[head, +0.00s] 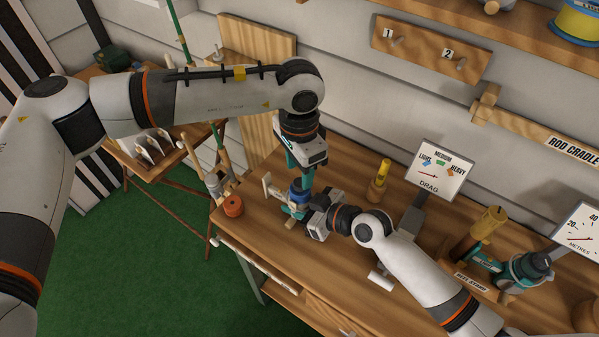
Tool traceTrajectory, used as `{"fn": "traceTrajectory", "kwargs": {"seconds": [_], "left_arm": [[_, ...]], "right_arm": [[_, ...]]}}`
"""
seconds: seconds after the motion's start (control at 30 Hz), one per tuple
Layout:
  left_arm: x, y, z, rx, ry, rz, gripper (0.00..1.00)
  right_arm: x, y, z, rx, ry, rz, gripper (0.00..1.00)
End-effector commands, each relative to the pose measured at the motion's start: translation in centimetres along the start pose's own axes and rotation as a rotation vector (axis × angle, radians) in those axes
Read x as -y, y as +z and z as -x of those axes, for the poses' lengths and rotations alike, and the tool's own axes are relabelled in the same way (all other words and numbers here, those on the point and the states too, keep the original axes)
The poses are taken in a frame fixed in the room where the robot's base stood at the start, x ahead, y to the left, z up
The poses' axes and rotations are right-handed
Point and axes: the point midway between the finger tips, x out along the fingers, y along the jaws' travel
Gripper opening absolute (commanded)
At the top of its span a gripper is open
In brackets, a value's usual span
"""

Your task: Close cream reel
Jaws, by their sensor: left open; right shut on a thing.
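A small fishing reel with cream parts (268,187) sits at the left end of the wooden workbench, mostly hidden by my grippers. Blue and teal parts show around it, and I cannot tell which belong to the reel. My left gripper (300,187) points down directly over it and is open. My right gripper (306,214) comes in low from the right and is shut on part of the reel. The fingertips and contact points are too small and covered to make out.
An orange spool (233,205) stands left of the reel, near the workbench (345,270) edge. A yellow-topped bottle (379,180) and the drag gauge (439,172) stand behind. A teal reel (525,270) sits in the reel stand at right. The bench front is mostly clear.

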Motion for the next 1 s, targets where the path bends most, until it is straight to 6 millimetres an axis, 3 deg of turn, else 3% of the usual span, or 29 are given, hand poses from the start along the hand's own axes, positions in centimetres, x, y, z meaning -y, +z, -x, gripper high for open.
{"fn": "traceTrajectory", "kwargs": {"seconds": [0.13, 0.57, 0.77, 1.0], "left_arm": [[0.0, 0.0, 1.7, 0.001, 0.000, 0.000, 0.47], [0.0, 0.0, 1.8, 0.000, -0.001, 0.067, 0.44], [0.1, 0.0, 2.0, 0.000, -0.002, 0.384, 0.44], [0.1, 0.1, 2.4, -0.001, -0.001, 0.908, 0.44]], "right_arm": [[0.0, 0.2, 0.0, 0.004, -0.001, 0.001, 0.00], [0.0, 0.2, 0.0, 0.004, -0.001, 0.001, 0.00], [0.0, 0.2, 0.0, 0.004, -0.001, 0.001, 0.00], [0.0, 0.2, 0.0, 0.004, -0.001, 0.001, 0.00]]}}
